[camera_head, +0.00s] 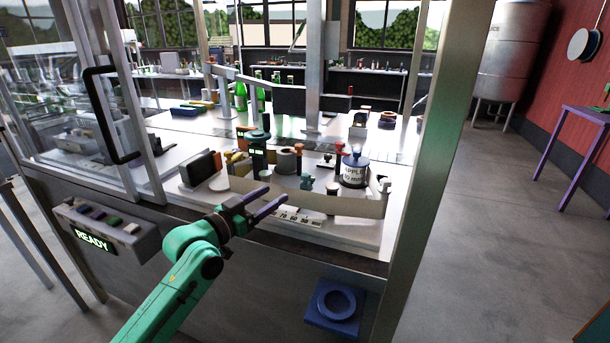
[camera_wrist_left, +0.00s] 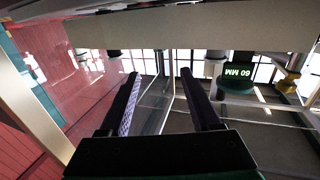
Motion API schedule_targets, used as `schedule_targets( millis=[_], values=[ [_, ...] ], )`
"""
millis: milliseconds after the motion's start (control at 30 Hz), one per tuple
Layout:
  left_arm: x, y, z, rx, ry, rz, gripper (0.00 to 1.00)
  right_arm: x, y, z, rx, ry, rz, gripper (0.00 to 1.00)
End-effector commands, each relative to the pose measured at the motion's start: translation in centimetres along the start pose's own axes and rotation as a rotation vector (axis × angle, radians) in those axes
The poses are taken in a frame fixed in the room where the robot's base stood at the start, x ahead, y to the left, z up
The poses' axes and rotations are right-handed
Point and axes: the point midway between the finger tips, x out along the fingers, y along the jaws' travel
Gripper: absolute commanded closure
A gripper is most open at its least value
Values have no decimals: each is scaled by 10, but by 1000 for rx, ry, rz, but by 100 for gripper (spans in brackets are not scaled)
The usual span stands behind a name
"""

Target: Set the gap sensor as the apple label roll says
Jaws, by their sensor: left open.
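My left gripper (camera_head: 277,194) is open and empty, at the front of the bed before the pale web and apart from the unit. My right gripper is not in view.
A scale (camera_head: 298,219) marked in mm runs along the front edge. A pale label web (camera_head: 330,204) crosses the bed. A glass door (camera_head: 75,110) and metal posts frame the opening. A READY panel (camera_head: 95,239) hangs front left, and a blue ring holder (camera_head: 337,303) sits below.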

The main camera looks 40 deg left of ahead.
Motion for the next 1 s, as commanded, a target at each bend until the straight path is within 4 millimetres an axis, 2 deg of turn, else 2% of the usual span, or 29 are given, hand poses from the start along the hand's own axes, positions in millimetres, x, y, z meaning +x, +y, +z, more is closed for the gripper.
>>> schedule_targets(
  millis=[100, 200, 267, 400, 567, 800, 967, 1000],
  values=[
    [28, 0, -7, -1, 5, 1, 36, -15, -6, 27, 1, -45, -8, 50],
    [52, 0, -6, -3, 4, 0, 36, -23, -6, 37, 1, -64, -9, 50],
    [67, -1, -6, -4, 3, -1, 36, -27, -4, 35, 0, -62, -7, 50],
    [95, -1, -4, -2, 2, -2, 36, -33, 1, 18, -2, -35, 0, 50],
    [110, 0, -1, 0, 0, -1, 36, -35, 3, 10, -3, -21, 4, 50],
    [112, 0, 1, 0, -1, -1, 36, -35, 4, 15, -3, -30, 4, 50],
    [112, 0, 1, 0, -1, -1, 97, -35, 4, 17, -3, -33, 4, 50],
    [112, 0, 1, 0, -1, -1, 100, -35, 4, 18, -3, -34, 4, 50]
  ],
)
